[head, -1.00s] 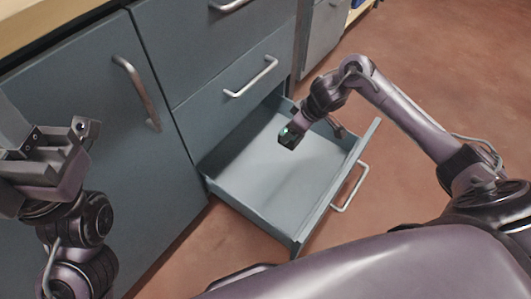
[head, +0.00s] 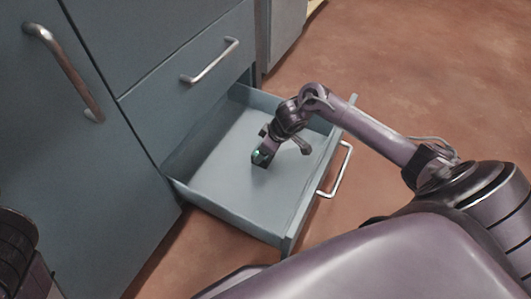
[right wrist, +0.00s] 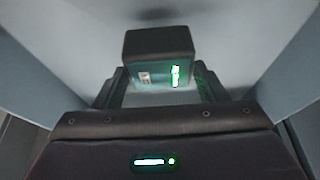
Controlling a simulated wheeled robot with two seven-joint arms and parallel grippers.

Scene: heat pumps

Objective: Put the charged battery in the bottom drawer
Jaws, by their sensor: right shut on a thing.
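The battery (head: 261,157) is a small dark block with a green light. The right wrist view shows it (right wrist: 158,62) between the fingers, with a lit green bar on its face. My right gripper (head: 268,146) is shut on it and holds it inside the open bottom drawer (head: 215,185), low over the pale drawer floor. I cannot tell whether the battery touches the floor. The drawer is otherwise empty. Of my left arm (head: 18,250), only a dark part shows at the lower left edge of the head view; its gripper is out of frame.
A closed drawer with a metal handle (head: 210,62) is above the open one. A cabinet door with a long handle (head: 65,72) is to the left. The open drawer's front has a handle (head: 340,170). Brown floor (head: 420,60) lies clear to the right.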

